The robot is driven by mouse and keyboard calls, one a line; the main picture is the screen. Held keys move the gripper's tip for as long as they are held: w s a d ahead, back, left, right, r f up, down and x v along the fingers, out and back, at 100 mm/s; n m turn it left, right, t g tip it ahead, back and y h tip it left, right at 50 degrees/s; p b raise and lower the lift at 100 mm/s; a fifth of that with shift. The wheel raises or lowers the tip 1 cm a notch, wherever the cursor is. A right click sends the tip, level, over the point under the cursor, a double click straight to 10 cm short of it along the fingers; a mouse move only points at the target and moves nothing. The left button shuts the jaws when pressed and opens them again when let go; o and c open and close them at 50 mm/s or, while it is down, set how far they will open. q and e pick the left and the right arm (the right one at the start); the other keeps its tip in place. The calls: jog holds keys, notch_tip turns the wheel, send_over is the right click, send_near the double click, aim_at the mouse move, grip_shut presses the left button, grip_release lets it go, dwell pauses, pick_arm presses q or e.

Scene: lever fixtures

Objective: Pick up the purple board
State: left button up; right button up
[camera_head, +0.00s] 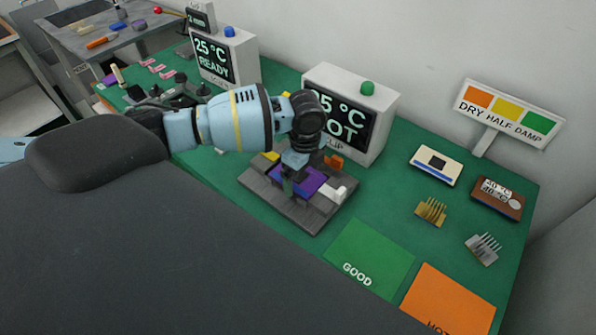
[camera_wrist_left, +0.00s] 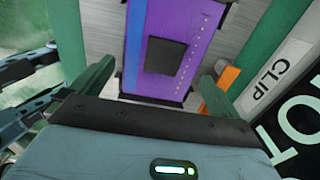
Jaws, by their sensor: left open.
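The purple board (camera_head: 312,181) lies on a grey fixture (camera_head: 300,211) on the green bench mat. It fills the upper middle of the left wrist view (camera_wrist_left: 185,68), with a black square chip, a row of small pale dots and a blue strip along its left edge. My left gripper (camera_head: 291,183) is open, pointing down just over the board and partly hiding it in the head view. In the left wrist view its dark green fingers stand on either side of the board; I cannot tell whether they touch it. My right gripper is not in view.
An orange clip (camera_head: 333,162) and a white block (camera_head: 331,193) sit on the fixture near the board. A display box (camera_head: 382,131) marked HOT stands close behind. A green GOOD pad (camera_head: 370,255) and an orange pad (camera_head: 447,305) lie to the front right.

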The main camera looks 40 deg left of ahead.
pick_arm(q)
jog(key=shift+f, duration=0.55)
jog(key=c, duration=0.9)
jog(key=shift+c, duration=0.2)
jog(key=shift+r, duration=0.15)
